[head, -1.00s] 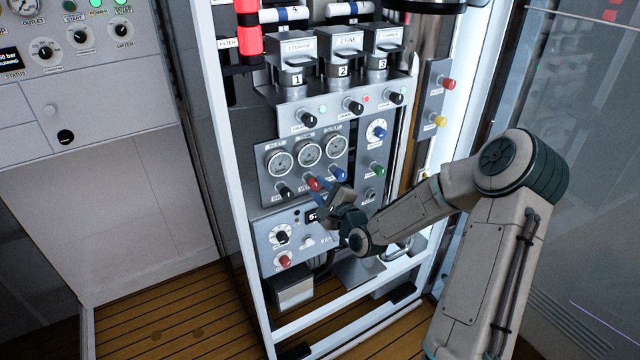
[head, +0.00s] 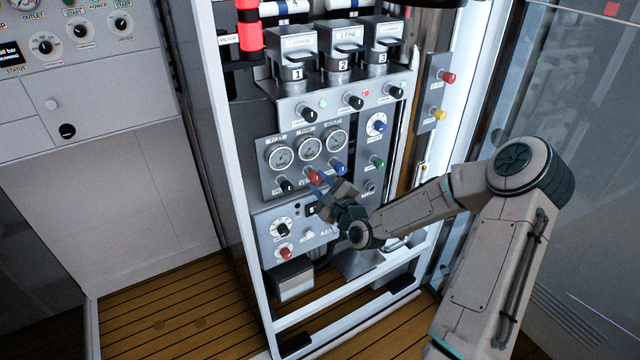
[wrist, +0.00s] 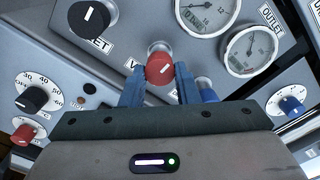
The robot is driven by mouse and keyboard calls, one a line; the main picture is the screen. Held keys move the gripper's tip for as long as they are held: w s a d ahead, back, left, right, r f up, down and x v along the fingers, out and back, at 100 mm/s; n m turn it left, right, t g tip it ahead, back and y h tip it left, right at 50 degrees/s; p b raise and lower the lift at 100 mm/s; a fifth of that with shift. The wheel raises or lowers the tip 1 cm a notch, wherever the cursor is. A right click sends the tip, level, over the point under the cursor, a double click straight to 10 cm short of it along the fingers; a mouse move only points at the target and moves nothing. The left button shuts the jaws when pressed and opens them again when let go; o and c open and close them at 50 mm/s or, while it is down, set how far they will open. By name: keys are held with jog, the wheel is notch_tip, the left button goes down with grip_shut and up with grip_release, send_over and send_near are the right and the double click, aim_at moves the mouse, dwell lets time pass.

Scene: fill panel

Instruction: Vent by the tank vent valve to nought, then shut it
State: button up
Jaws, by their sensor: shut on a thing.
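The vent valve is a red knob (head: 314,176) below the middle of three gauges on the grey panel (head: 265,185). In the wrist view the red knob (wrist: 160,68) sits between the two blue fingers of my gripper (wrist: 159,84), and a white mark shows on its face. My gripper (head: 319,184) is shut on this knob. The label beside it is mostly hidden; only a "V" shows. The gauges (head: 309,146) have white dials; in the wrist view a gauge (wrist: 249,50) is by the OUTLET label. Their readings are too small to be sure of.
A black knob (head: 286,186) is left of the red knob and a blue knob (head: 340,169) is close on its right. A lower panel has a black dial knob (head: 282,229) and another red knob (head: 285,252). Three numbered filter units (head: 338,70) stand above.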

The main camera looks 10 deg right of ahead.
jog(key=o, duration=1)
jog(key=v, duration=1.4)
